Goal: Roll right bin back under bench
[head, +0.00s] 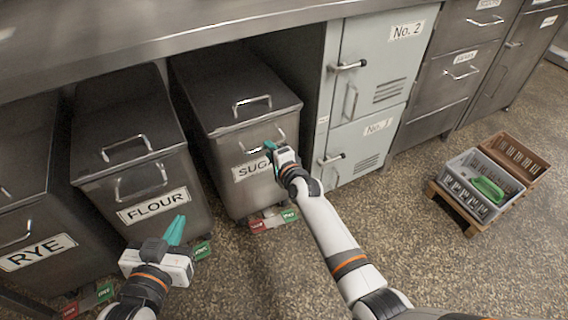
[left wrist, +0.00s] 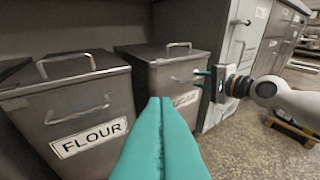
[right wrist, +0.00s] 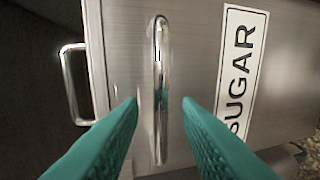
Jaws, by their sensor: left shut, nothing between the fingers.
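The right bin is a steel bin labelled SUGAR (head: 225,120), with a lid handle and a front handle. Its rear part is under the bench (head: 200,30) and its front stands out on the floor. It also shows in the left wrist view (left wrist: 165,75). My right gripper (head: 271,148) is at its front, by the front handle (right wrist: 160,90). In the right wrist view its teal fingers are open, one on each side of the handle; I cannot tell whether they touch it. My left gripper (head: 178,228) is shut and empty, in front of the FLOUR bin.
The FLOUR bin (head: 130,130) and RYE bin (head: 25,190) stand to the left. Green lockers (head: 365,100) are close on the right. Red and green floor tags (head: 272,221) lie at the bins' feet. A crate (head: 470,200) stands on the floor at right.

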